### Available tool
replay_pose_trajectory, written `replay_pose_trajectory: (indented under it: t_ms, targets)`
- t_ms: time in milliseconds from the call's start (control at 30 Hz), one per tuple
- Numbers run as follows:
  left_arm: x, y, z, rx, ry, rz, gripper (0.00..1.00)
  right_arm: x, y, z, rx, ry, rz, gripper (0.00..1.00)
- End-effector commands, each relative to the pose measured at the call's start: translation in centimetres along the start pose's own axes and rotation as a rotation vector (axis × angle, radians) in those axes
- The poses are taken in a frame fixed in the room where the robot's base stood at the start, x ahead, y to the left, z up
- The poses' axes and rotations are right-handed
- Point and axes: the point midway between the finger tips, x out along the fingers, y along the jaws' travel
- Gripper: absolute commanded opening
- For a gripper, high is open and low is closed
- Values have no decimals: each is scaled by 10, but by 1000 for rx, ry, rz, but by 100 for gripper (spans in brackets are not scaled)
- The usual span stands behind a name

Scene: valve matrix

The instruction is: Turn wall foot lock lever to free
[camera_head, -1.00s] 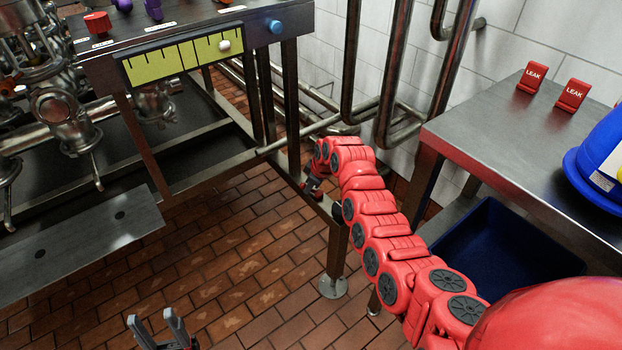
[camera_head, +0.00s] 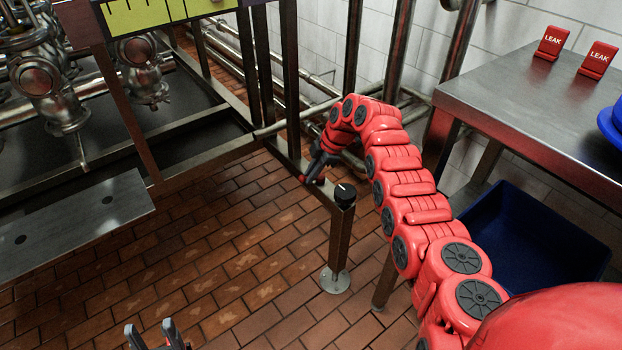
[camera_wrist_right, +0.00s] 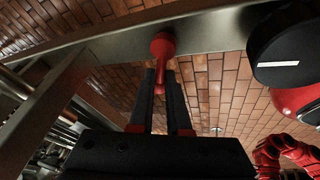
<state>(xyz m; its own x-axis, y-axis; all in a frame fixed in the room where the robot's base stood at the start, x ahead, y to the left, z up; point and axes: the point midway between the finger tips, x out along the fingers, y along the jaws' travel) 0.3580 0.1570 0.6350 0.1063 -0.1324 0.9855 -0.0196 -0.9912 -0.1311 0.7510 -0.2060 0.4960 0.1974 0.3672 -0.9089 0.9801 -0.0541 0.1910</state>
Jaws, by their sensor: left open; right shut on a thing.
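A red lever (camera_wrist_right: 163,45) with a round end sits at the metal rail (camera_wrist_right: 215,30) in the right wrist view. My right gripper (camera_wrist_right: 166,82) is shut on its narrow part, between the two dark fingers. In the head view my right gripper (camera_head: 311,176) is down at the low frame rail, and the lever is too small or hidden to make out there. My left gripper (camera_head: 155,332) is open and empty at the bottom edge, above the brick floor.
A black knob (camera_head: 345,195) with a white mark tops the frame's corner post. It also shows in the right wrist view (camera_wrist_right: 288,45). A steel table (camera_head: 540,110) with red LEAK signs (camera_head: 552,42) and a blue bin (camera_head: 535,235) stand right. Pipes and valves are left and behind.

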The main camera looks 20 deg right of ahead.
Motion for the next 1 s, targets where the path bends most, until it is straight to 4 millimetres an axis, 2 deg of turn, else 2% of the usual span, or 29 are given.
replay_pose_trajectory:
  t_ms: [33, 533, 567, 700, 1000]
  targets:
    - [-3, 0, 0, 1, 2, 2, 50, 2, 0, -10, -21, 15, -3, 0]
    - [-3, 0, -1, 2, 7, 6, 50, 2, -1, -12, -37, 21, -14, 0]
    - [-3, 0, -1, 2, 7, 6, 50, 2, -1, -12, -37, 21, -14, 18]
    - [-3, 0, -1, 2, 7, 6, 50, 2, -1, -11, -35, 19, -14, 44]
    - [-3, 0, -1, 2, 7, 5, 50, -1, -1, -6, -27, 14, -12, 45]
